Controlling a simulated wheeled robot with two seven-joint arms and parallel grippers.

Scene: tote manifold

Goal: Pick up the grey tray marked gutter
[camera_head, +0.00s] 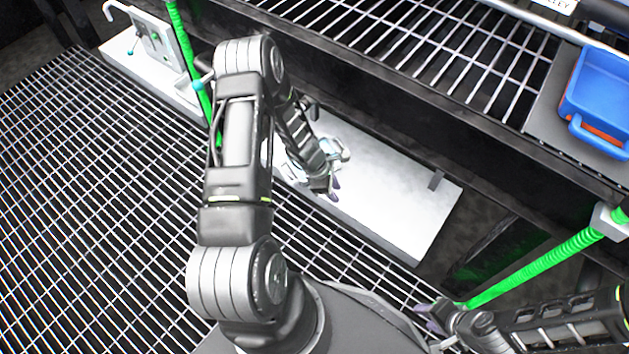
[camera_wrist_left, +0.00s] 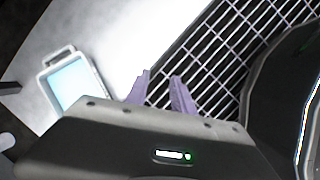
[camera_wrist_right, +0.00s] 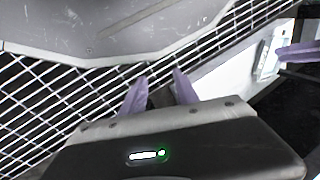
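A small tray with a grey rim (camera_wrist_left: 97,85) and a pale blue inside lies on a white surface in the left wrist view. No marking on it is readable, so I cannot confirm that it is the gutter tray. In the head view my left arm mostly hides that spot. My left gripper (camera_head: 333,188) is over the white surface; its purple fingers (camera_wrist_left: 160,92) are apart and empty, to the right of the tray in the wrist view. My right gripper (camera_head: 424,309) is low at the right; its fingers (camera_wrist_right: 159,92) are apart and empty.
A long white slab (camera_head: 395,195) lies below a wire-rack shelf (camera_head: 430,50). A blue bin (camera_head: 603,85) stands on the shelf at right. A green ribbed post (camera_head: 540,262) stands near my right arm. Open floor grating (camera_head: 90,220) fills the left.

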